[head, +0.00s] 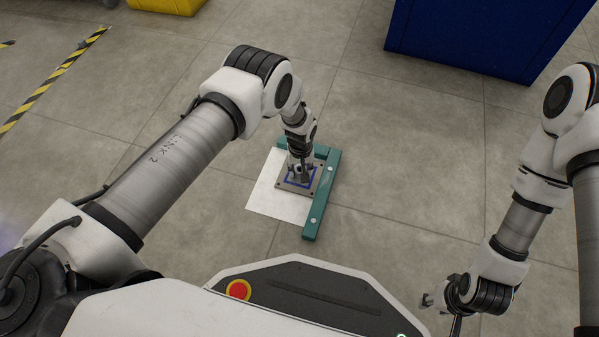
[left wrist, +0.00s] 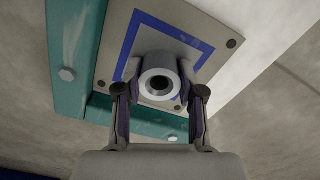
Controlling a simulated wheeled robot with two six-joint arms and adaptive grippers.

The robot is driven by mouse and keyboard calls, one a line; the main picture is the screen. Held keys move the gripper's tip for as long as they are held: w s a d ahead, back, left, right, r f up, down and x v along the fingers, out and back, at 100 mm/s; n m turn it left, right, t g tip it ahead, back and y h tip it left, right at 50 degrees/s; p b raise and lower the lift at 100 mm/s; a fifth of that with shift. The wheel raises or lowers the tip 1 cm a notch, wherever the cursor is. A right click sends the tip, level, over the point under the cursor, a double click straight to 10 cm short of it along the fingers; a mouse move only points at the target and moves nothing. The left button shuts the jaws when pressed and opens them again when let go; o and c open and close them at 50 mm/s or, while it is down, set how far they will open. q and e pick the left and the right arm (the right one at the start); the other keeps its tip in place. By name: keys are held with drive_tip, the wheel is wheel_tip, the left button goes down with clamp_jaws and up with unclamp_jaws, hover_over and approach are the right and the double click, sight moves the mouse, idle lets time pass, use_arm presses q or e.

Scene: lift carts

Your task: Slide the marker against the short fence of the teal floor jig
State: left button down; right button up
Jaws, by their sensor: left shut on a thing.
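The marker is a grey-brown plate (head: 296,190) with a blue square outline and a round upright post (left wrist: 158,84) at its middle. It lies flat on the teal floor jig (head: 319,205). My left gripper (head: 301,174) reaches down over the plate, shut on the post, with one finger (left wrist: 121,115) on each side. The jig's short fence (head: 284,144) runs along the plate's far edge, partly hidden by my gripper. The long fence (left wrist: 72,50) runs close along another side. I cannot tell whether the plate touches either fence. My right gripper (head: 441,305) hangs away at the lower right.
A white sheet (head: 268,194) lies under the plate. A blue cabinet (head: 480,35) stands at the upper right, and a yellow object (head: 168,5) at the top edge. Striped tape (head: 58,76) marks the floor at left. The floor around the jig is clear.

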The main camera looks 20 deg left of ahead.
use_arm(q)
drive_tip(key=shift+w+b, duration=0.75)
drive_tip(key=shift+s, duration=0.1)
drive_tip(key=c, duration=0.6)
unclamp_jaws()
wheel_tip(320, 180, up, 12)
drive_tip(key=shift+f, duration=0.1)
